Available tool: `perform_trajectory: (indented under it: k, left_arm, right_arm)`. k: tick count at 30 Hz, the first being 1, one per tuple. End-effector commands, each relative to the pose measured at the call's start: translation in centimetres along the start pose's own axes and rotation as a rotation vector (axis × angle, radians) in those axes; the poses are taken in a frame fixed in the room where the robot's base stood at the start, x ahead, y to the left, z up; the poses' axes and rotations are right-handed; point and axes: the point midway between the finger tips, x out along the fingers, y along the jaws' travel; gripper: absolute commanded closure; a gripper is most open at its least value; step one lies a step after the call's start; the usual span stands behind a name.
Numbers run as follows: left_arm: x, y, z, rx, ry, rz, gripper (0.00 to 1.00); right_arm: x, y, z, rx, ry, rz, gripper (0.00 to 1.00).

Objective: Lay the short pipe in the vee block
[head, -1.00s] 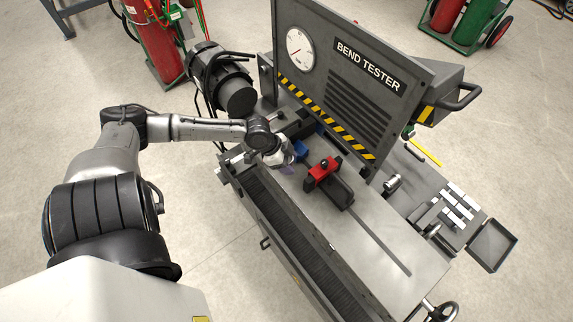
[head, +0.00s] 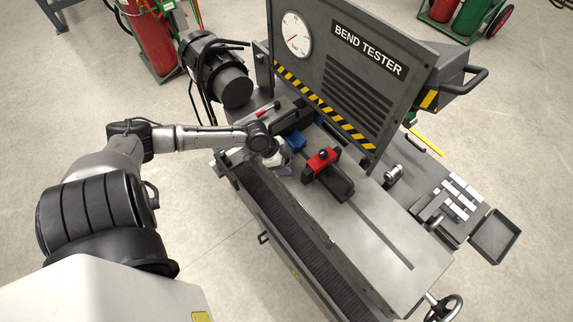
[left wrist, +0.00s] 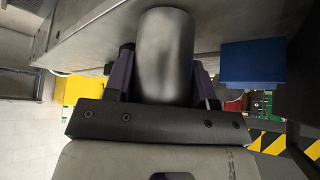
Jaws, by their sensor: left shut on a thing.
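My left gripper (head: 285,166) is over the front left part of the bench, its wrist hiding most of what it holds in the head view. In the left wrist view its purple fingers (left wrist: 162,78) are shut on a thick grey cylinder, the short pipe (left wrist: 166,55). A blue block (head: 294,141) stands just behind the gripper, and it also shows right of the pipe in the left wrist view (left wrist: 253,63), apart from it. A red block with black parts (head: 322,160) sits to the right. I cannot tell which of these is the vee block. My right gripper is not in view.
The bend tester's upright panel (head: 345,75) rises behind the bench. A dark ribbed strip (head: 285,225) runs along the front. The grey bench top (head: 375,235) is clear at the right, beyond a slot. A tray (head: 494,237) stands at the far right.

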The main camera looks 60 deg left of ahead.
Motion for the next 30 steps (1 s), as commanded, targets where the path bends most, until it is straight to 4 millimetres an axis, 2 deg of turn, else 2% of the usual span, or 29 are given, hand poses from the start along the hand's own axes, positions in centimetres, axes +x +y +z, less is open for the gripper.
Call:
perform_trajectory:
  k: [13,14,15,21,30]
  left_arm:
    - [0.69,-0.02,0.37,0.002,0.001,-0.001,0.8]
    - [0.68,0.0,0.4,0.001,0.001,0.0,0.48]
    - [0.66,0.0,0.38,0.001,0.001,0.0,0.44]
    - [0.65,0.01,0.39,0.001,0.001,0.0,0.25]
    - [0.4,0.0,0.23,0.002,0.001,0.0,0.24]
  right_arm:
    - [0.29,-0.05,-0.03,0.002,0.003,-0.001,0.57]
    - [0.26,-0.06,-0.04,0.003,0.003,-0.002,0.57]
    - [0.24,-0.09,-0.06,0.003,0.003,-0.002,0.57]
    - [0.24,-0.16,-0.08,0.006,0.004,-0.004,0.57]
    - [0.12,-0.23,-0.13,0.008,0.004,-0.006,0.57]
